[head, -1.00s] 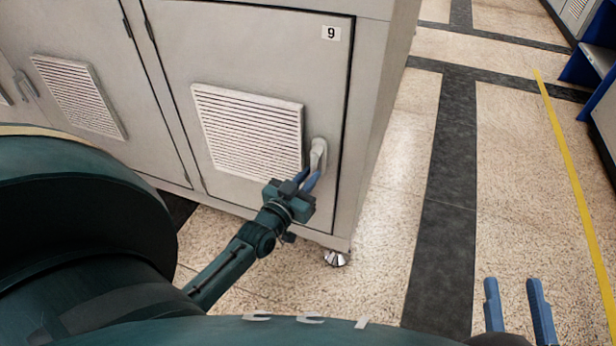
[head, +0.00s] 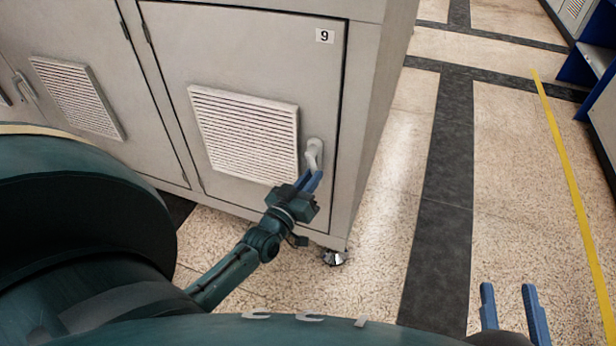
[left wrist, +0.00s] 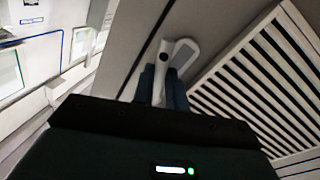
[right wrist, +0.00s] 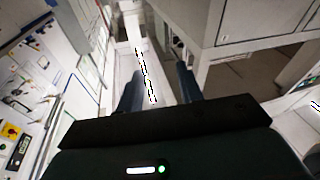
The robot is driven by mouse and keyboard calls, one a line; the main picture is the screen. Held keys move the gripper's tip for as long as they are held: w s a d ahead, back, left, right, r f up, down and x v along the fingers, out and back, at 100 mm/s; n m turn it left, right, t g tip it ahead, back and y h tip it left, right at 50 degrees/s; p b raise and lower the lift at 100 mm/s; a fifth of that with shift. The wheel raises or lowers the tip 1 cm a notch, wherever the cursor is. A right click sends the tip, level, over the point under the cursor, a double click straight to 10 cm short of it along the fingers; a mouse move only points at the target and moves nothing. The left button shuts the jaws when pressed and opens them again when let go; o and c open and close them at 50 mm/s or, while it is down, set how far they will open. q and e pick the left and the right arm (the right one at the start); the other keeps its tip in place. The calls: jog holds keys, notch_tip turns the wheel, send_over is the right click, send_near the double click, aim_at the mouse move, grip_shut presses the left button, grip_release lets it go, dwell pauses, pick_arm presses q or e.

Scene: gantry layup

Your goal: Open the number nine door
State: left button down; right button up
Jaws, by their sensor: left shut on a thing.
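The number nine door (head: 270,55) is a grey cabinet door with a white louvred vent and a "9" label (head: 324,36) at its upper right. Its pale handle (head: 314,152) sits at the right edge, beside the vent. My left gripper (head: 313,178) is shut on the handle's lower part; the handle also shows between its fingers in the left wrist view (left wrist: 162,72). The door looks closed or nearly so; I cannot tell if it stands slightly ajar. My right gripper (head: 510,300) is open and empty over the floor at the lower right.
Another vented cabinet door (head: 60,60) is on the left. A cabinet foot (head: 334,257) stands below the corner. Speckled floor with a dark strip (head: 440,200) and a yellow line (head: 570,170) lies clear to the right. A blue unit (head: 590,65) stands at the far right.

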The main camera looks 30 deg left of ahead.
pick_arm(q)
jog(key=shift+w+d+r+n+t+y+p, duration=0.15)
jog(key=shift+d+r+n+y+p, duration=0.35)
jog(key=shift+n, duration=2.05)
jog(key=shift+w+d+r+n+t+y+p, duration=0.2)
jog(key=shift+d+r+n+y, duration=0.55)
jog(key=shift+n, duration=1.85)
jog(key=shift+w+d+r+n+t+y+p, duration=0.1)
jog(key=shift+d+r+n+y+p, duration=0.45)
jog(key=shift+n, duration=2)
pick_arm(e)
jog(key=shift+s+d+r, duration=0.15)
pick_arm(q)
jog(key=shift+r, duration=0.15)
pick_arm(e)
jog(key=shift+n, duration=0.3)
